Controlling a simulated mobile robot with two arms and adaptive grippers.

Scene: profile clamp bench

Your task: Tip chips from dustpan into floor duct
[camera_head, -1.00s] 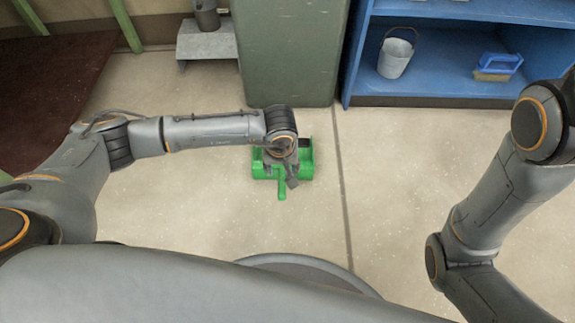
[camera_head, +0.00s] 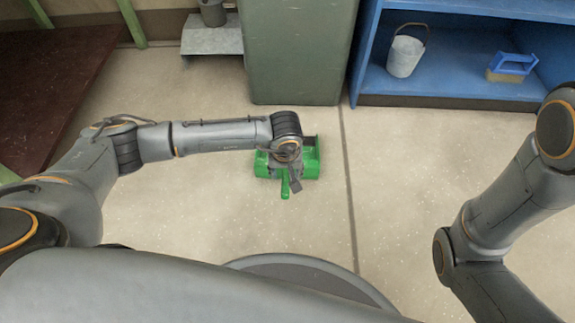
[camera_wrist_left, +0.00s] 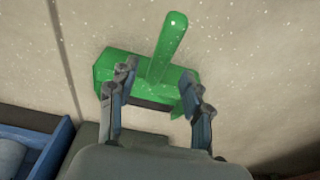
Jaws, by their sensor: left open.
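The green dustpan (camera_head: 309,165) lies on the floor in the middle of the head view, its short handle pointing toward me. In the left wrist view the dustpan (camera_wrist_left: 150,66) shows from above, with its handle pointing up in the picture. My left gripper (camera_head: 288,178) is over the dustpan, partly hiding it. In the left wrist view its two fingers (camera_wrist_left: 157,88) are spread apart over the pan body, with nothing between them gripped. I cannot tell whether they touch the pan. I cannot make out chips or the floor duct. My right arm is at the right; its gripper is out of view.
A grey-green cabinet (camera_head: 300,50) stands behind the dustpan. A low metal stand (camera_head: 212,40) carries a grey pot. A dark red-brown panel (camera_head: 50,90) is at left. Floor around the dustpan is clear.

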